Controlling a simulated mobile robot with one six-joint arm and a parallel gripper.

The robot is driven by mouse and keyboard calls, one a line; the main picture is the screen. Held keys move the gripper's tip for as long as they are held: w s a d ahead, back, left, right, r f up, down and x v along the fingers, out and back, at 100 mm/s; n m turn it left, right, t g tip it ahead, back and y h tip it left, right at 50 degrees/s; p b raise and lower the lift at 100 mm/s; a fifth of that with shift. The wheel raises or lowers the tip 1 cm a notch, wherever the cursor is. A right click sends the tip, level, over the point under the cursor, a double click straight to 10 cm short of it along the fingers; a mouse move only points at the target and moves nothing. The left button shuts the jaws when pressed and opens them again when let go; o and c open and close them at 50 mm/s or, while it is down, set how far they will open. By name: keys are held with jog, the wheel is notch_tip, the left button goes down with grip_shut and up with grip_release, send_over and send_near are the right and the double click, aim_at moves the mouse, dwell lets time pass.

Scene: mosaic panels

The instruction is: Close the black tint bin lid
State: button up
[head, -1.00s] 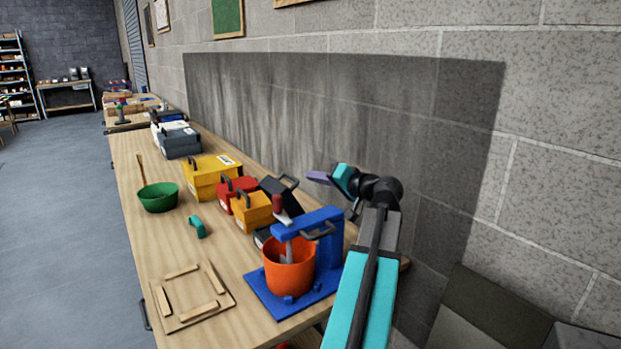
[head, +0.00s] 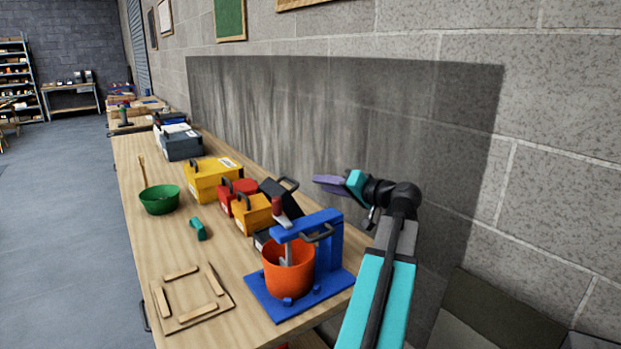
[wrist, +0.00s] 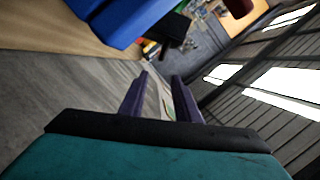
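The black tint bin (head: 261,240) stands on the bench, mostly hidden behind the blue mixer stand. Its black lid (head: 279,197) is raised and tilted, with a dark handle at its top. A black shape with a handle, probably this lid, shows small in the wrist view (wrist: 168,32). My gripper (head: 320,180) is in the air to the right of the lid, by the wall, apart from it. In the wrist view its two purple fingers (wrist: 160,98) are spread with nothing between them.
The blue mixer stand (head: 331,244) with an orange bucket (head: 289,275) is in front of the bin. An orange bin (head: 251,213), a red bin (head: 226,195) and a yellow bin (head: 207,180) stand beyond it. The stone wall (head: 420,100) bounds the right side.

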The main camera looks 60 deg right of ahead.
notch_tip(320, 180, down, 4)
jog(key=s+d+n+g+y+p, duration=0.1)
jog(key=d+n+g+y+p, duration=0.25)
jog(key=g, duration=0.35)
jog(key=w+a+r+n+g+p, duration=0.1)
jog(key=w+r+p, duration=0.3)
jog(key=r, duration=0.4)
jog(key=w+a+r+n+g+p, duration=0.1)
jog(key=w+r+n+g+p, duration=0.1)
jog(key=w+r+p, duration=0.3)
notch_tip(320, 180, up, 4)
jog(key=shift+a+f+n+g+h, duration=0.1)
jog(key=shift+a+n+g+h, duration=0.1)
jog(key=shift+n+g+h, duration=0.3)
jog(key=shift+w+f, duration=0.1)
jog(key=shift+p+x, duration=2.35)
jog(key=shift+x, duration=4.4)
